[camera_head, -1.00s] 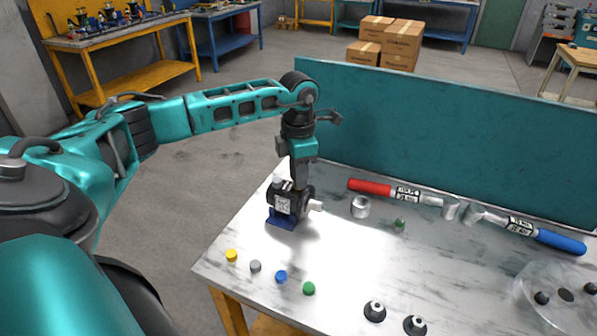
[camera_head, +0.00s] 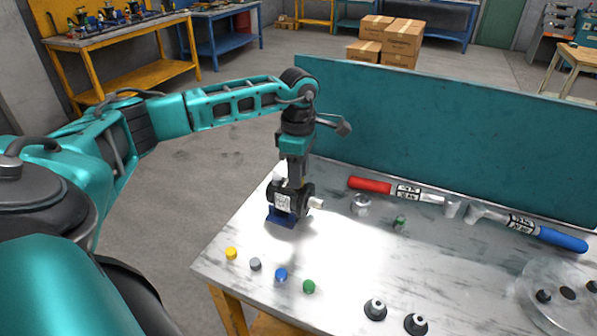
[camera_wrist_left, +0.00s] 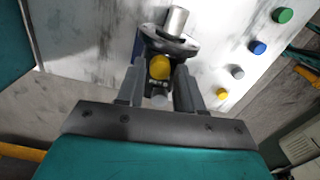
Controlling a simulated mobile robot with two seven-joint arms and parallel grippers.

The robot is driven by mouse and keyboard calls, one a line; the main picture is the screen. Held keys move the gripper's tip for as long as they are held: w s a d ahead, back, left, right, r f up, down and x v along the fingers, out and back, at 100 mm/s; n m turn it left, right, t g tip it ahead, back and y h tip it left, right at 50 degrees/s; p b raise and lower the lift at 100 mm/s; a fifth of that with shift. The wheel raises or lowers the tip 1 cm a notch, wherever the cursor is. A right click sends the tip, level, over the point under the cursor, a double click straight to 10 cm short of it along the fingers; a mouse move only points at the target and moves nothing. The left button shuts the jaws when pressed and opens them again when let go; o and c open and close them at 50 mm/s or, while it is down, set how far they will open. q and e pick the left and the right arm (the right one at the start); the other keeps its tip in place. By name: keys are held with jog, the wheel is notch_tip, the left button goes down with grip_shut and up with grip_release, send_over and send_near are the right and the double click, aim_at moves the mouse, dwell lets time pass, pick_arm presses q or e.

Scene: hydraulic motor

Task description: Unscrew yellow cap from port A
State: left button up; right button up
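The hydraulic motor (camera_head: 291,201) is a black body with a pale label and a silver shaft. It stands on a blue base (camera_head: 282,218) at the table's left part. My left gripper (camera_head: 297,181) points down over the motor's top. In the left wrist view, the yellow cap (camera_wrist_left: 160,67) on the motor lies between the fingertips of the left gripper (camera_wrist_left: 162,72). The fingers look apart, one on each side of the cap; whether either touches it is unclear. A whitish cap (camera_wrist_left: 158,98) shows behind the yellow one. My right gripper is not in view.
Loose yellow (camera_head: 231,253), grey (camera_head: 255,264), blue (camera_head: 281,275) and green (camera_head: 309,287) caps lie along the table's front left. A red-handled tool (camera_head: 370,187) and a blue-handled tool (camera_head: 560,241) lie by the teal back panel (camera_head: 440,130).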

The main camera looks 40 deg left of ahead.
pick_arm(q)
jog(key=m, duration=0.3)
dwell(0.6)
grip_shut()
jog(key=n+p, duration=0.1)
jog(key=n, duration=0.1)
jog(key=shift+r+n, duration=0.15)
jog(key=shift+n, duration=0.25)
jog(key=shift+n+p, duration=0.4)
jog(key=shift+n, duration=1)
